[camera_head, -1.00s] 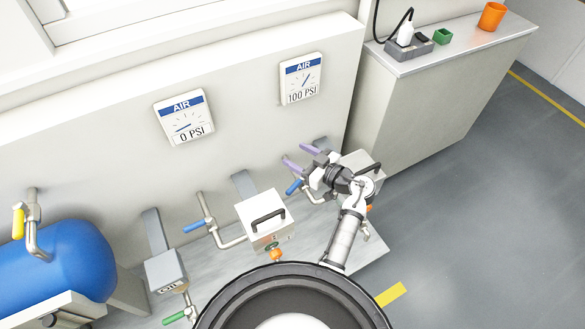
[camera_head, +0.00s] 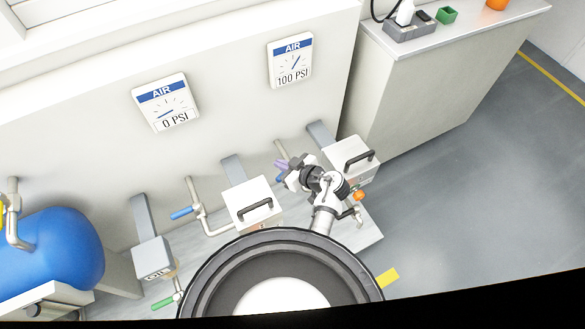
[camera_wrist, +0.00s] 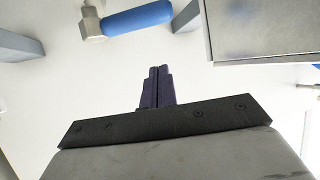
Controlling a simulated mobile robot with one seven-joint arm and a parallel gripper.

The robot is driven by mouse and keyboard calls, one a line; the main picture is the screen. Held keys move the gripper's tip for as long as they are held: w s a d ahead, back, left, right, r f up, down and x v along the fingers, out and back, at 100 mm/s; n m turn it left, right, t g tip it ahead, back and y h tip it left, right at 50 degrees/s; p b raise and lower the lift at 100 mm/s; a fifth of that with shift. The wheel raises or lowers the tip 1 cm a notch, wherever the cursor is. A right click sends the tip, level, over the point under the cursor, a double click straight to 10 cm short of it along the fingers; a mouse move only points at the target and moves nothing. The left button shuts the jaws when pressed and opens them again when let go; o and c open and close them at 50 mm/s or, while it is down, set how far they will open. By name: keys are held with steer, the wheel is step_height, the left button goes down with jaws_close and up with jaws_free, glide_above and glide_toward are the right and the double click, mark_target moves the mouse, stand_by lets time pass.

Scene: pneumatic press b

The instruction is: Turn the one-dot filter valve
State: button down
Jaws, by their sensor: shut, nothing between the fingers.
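My gripper (camera_head: 281,164) is shut and empty, with its dark purple fingers together. It also shows in the wrist view (camera_wrist: 157,72). In the wrist view a blue valve handle (camera_wrist: 138,19) on a metal fitting lies beyond the fingertips, apart from them. Another blue-handled valve (camera_head: 181,213) stands further left, on a bent pipe. Dot marks are too small to read, so I cannot tell which valve is the one-dot one.
White boxes with black handles stand at the middle (camera_head: 250,203) and right (camera_head: 342,153), flanking my gripper. A grey oil box (camera_head: 153,260), a green handle (camera_head: 165,302) and a blue tank (camera_head: 60,250) are at left. The gauges (camera_head: 166,103) hang on the wall. Floor at right is clear.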

step_height(320, 180, down, 3)
steer(key=shift+w+a+f, duration=0.1)
steer(key=shift+f, duration=0.1)
steer(key=shift+s+d+f, duration=0.25)
steer(key=shift+f, duration=0.1)
steer(key=shift+r, duration=0.15)
